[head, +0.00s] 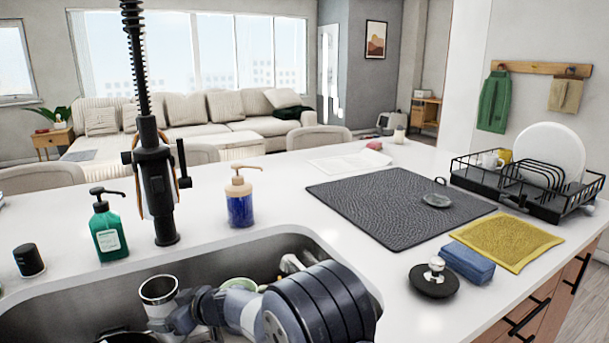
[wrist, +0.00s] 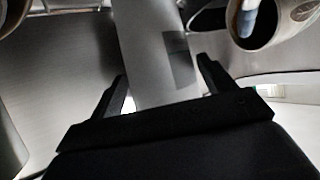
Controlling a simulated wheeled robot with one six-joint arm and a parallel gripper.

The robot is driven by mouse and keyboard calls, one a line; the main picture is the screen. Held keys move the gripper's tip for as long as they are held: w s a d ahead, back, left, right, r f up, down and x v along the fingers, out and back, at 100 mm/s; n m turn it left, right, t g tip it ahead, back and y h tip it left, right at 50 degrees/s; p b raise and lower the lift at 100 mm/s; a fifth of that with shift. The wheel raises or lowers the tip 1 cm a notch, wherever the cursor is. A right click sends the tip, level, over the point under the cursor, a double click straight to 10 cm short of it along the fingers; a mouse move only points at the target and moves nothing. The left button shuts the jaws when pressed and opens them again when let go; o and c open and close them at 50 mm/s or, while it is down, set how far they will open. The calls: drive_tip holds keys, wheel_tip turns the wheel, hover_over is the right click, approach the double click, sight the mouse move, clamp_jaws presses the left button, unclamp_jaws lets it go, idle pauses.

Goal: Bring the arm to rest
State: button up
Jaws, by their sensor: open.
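My arm (head: 310,308) reaches down into the sink from the front right in the head view. Its end is low in the basin, and the fingers cannot be made out there. In the wrist view my gripper (wrist: 162,86) shows two black fingers spread apart. A pale grey band with a darker patch (wrist: 158,55) runs between and beyond them; I cannot tell what it is or whether it touches them. Nothing is visibly clamped.
A tall black faucet (head: 158,185), green soap bottle (head: 108,228) and blue dispenser (head: 240,200) stand behind. A dark mat (head: 385,205) and dish rack (head: 530,195) lie right.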

wheel_tip(320, 180, down, 2)
drive_tip(key=shift+b, duration=0.35)
drive_tip(key=p+v, duration=0.2)
drive_tip(key=v, duration=1)
drive_tip(key=x, duration=0.4)
drive_tip(key=b+x, duration=0.1)
drive_tip(key=x, duration=0.3)
drive_tip(key=b+x, duration=0.1)
drive_tip(key=x, duration=0.3)
drive_tip(key=shift+a+f, duration=0.15)
drive_tip(key=shift+f, duration=0.25)
drive_tip(key=p, duration=0.7)
approach(167, 280)
drive_tip(key=s+a, duration=0.1)
drive_tip(key=a, duration=0.5)
drive_tip(key=d+r+m+t+h+p, duration=0.2)
drive_tip(key=d+p, duration=0.4)
drive_tip(key=d, duration=0.5)
drive_tip(key=d+r+m+t+h+p, duration=0.3)
drive_tip(key=d+p, duration=0.4)
drive_tip(key=d, duration=0.4)
drive_tip(key=d+r+m+t+h+p, duration=0.2)
drive_tip(key=d+r+m+p, duration=0.2)
drive_tip(key=d+p, duration=0.3)
drive_tip(key=shift+d+m+h, duration=0.3)
drive_tip(key=shift+d+m, duration=0.1)
drive_tip(key=shift+d, duration=1.75)
drive_tip(key=shift+w+r, duration=0.1)
drive_tip(key=shift+r, duration=0.05)
